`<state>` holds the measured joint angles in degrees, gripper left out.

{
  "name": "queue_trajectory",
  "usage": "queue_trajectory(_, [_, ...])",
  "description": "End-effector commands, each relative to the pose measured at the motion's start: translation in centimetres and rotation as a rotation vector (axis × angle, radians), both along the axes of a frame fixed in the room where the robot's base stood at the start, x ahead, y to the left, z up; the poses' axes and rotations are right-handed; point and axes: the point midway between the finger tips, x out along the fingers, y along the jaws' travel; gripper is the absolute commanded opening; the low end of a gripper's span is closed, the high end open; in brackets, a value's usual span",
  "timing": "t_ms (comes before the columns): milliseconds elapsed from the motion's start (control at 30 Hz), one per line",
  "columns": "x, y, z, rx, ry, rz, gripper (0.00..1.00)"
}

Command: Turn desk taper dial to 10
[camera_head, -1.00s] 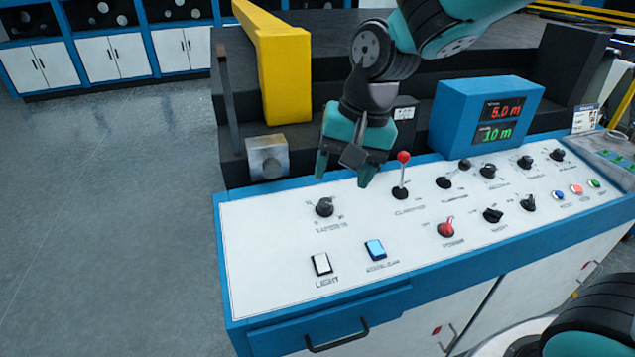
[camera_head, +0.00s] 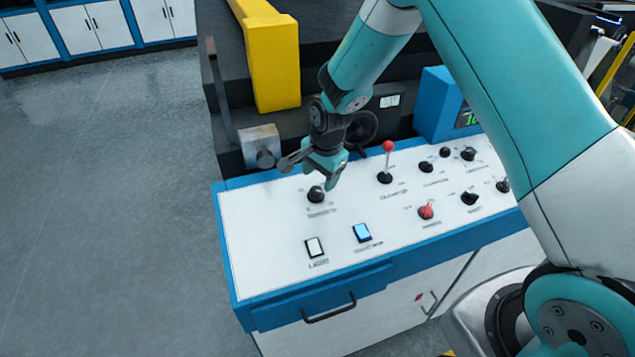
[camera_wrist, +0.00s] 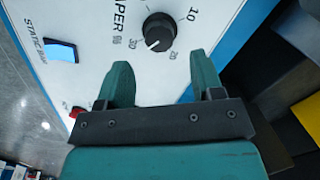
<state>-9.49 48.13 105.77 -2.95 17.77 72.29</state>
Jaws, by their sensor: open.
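The taper dial (camera_wrist: 160,31) is a round black knob with a white pointer line in the wrist view. Marks 10, 20 and 30 stand around it, and the line points down-left towards the 30. In the head view the dial (camera_head: 316,194) sits at the upper left of the white panel (camera_head: 260,225). My gripper (camera_wrist: 163,72) is open and empty, its two green fingers apart, with the knob just beyond the gap between the tips. In the head view my gripper (camera_head: 312,172) hangs just above and behind the dial.
A blue static bar switch (camera_wrist: 61,51) lies left of the dial in the wrist view. In the head view a white light switch (camera_head: 315,247), a red-topped lever (camera_head: 387,160) and a red knob (camera_head: 426,212) share the panel. A yellow post (camera_head: 272,65) stands behind.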

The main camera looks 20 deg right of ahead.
Motion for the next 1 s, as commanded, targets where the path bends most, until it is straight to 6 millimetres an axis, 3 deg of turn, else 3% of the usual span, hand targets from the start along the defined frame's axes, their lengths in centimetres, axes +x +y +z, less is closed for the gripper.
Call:
queue_trajectory(100, [0.2, 0.2, -2.1, -0.001, 0.003, 0.001, 0.61])
queue_trajectory(300, [0.6, 0.3, -4.4, -0.001, 0.001, 0.001, 0.61])
queue_trajectory(667, [0.8, 0.4, -5.1, 0.001, -0.002, 0.001, 0.61])
queue_trajectory(700, [0.8, 0.4, -5.1, 0.001, -0.002, 0.001, 0.59])
queue_trajectory(900, [0.7, 0.4, -5.1, 0.000, -0.001, 0.001, 0.13])
queue_trajectory(1000, [0.7, 0.4, -5.1, 0.000, -0.001, 0.001, 0.12])
